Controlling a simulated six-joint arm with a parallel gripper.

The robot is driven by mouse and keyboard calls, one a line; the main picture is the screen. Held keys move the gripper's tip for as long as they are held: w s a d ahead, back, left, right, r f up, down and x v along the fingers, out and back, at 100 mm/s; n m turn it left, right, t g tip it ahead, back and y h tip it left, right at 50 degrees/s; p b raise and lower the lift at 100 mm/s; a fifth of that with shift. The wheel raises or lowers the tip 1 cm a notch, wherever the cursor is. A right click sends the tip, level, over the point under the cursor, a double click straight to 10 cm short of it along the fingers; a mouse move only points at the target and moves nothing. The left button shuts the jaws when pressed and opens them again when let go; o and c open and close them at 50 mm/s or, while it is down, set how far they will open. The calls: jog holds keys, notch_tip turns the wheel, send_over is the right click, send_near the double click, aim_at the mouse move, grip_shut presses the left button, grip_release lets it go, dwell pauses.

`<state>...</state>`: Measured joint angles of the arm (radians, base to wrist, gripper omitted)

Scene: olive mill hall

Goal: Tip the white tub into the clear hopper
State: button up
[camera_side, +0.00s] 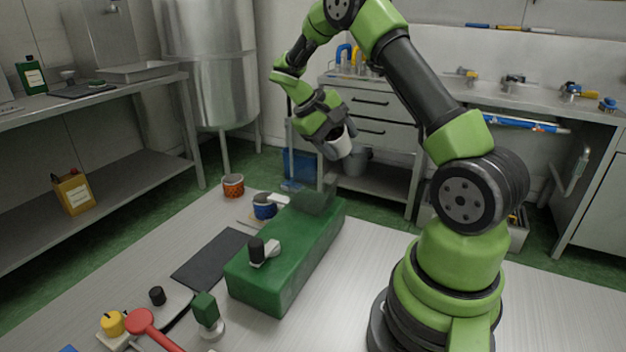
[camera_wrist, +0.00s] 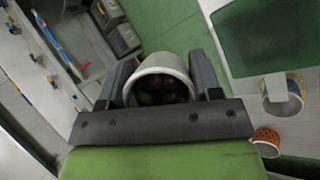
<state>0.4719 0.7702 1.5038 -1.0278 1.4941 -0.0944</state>
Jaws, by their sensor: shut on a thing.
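My gripper (camera_side: 326,130) is shut on the white tub (camera_side: 342,148), holding it in the air, somewhat tilted. In the wrist view the tub (camera_wrist: 163,72) sits between the two fingers (camera_wrist: 160,84), its mouth showing dark round contents inside. The clear hopper (camera_side: 317,200) looks dark green and stands on the far end of the green machine (camera_side: 290,255). The tub is above the hopper's level and a little to its right in the side view. In the wrist view the hopper (camera_wrist: 272,38) is at the upper right, apart from the tub.
A blue-banded cup (camera_side: 264,207) and an orange patterned cup (camera_side: 233,186) stand left of the hopper. A dark mat (camera_side: 212,260) lies beside the machine. A red-handled tool (camera_side: 150,328) and several knobs are in front. The bench right of the machine is clear.

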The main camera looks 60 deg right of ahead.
jog(key=shift+w+a+r+h, duration=0.1)
jog(key=shift+a+h, duration=0.2)
jog(key=shift+a, duration=0.05)
jog(key=shift+w+a+f+m+g+h, duration=0.1)
jog(key=shift+a+f+m+g+h, duration=0.2)
jog(key=shift+f+g+h, duration=0.35)
dwell(0.7)
jog(key=shift+r+m+g+h, duration=0.2)
jog(key=shift+r+h, duration=0.15)
jog(key=shift+h, duration=0.45)
jog(key=shift+r+m+g+h, duration=0.2)
jog(key=shift+r+h, duration=0.15)
jog(key=shift+h, duration=0.4)
dwell(1.3)
jog(key=shift+a+f+g+h, duration=0.15)
jog(key=shift+f+g+h, duration=0.2)
jog(key=shift+f+h, duration=0.25)
dwell(1.1)
jog(key=shift+w+a+r+m+g+h, duration=0.15)
jog(key=shift+a+m+g+h, duration=0.1)
jog(key=shift+a+h, duration=0.15)
jog(key=shift+w+a+r+m+g+h, duration=0.15)
jog(key=shift+a+m+g+h, duration=0.15)
jog(key=shift+h, duration=0.2)
dwell(0.8)
